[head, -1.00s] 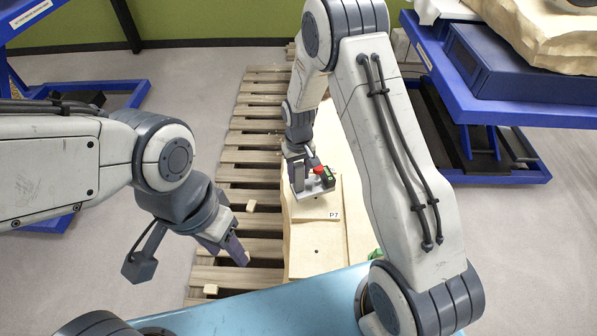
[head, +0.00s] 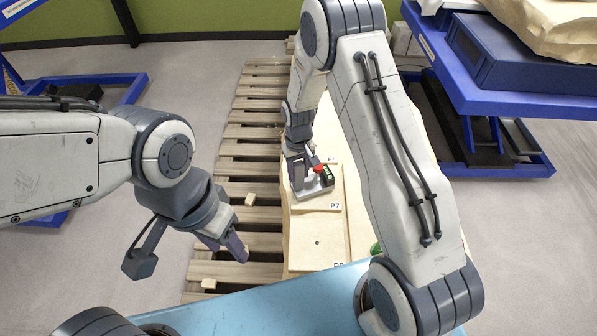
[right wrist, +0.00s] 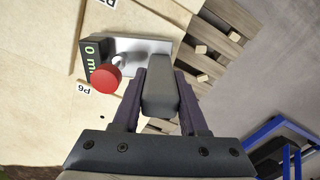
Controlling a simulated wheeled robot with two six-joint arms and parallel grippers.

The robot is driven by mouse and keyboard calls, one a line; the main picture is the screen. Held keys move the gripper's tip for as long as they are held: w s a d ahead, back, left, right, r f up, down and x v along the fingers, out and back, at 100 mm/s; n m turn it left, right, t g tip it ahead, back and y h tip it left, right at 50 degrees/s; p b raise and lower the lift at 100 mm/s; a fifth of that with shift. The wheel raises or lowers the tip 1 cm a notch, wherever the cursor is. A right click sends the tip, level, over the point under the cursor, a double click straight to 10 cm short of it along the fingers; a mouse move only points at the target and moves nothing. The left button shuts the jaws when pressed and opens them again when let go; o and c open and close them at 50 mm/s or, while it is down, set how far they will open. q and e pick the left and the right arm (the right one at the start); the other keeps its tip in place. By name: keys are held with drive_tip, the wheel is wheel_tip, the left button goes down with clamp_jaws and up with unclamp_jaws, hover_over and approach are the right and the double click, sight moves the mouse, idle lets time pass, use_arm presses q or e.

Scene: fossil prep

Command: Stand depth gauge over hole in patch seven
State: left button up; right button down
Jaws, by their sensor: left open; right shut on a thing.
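The depth gauge (head: 322,189) has a metal base plate, a dark display and a red knob. It also shows in the right wrist view (right wrist: 126,48), where the display reads 0. My right gripper (head: 299,164) is shut on its grey upright block (right wrist: 159,92). The gauge is upright over the patch labelled P7 (head: 335,206); I cannot tell whether its base touches the surface. No hole shows in that patch; the gauge covers much of it. My left gripper (head: 230,246) is open and empty, left of the slab, above the pallet.
The pale slab (head: 300,255) lies on a slatted wooden pallet (head: 250,140). A P6 label (right wrist: 85,89) and a small hole (right wrist: 101,117) show beside the gauge. Another hole (head: 317,243) is in the nearer patch. A blue lift table (head: 470,100) stands at right.

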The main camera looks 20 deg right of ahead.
drive_tip(key=shift+f+b, duration=0.35)
drive_tip(key=shift+f, duration=0.15)
drive_tip(key=shift+c, duration=1.8)
unclamp_jaws()
drive_tip(key=shift+f, duration=0.1)
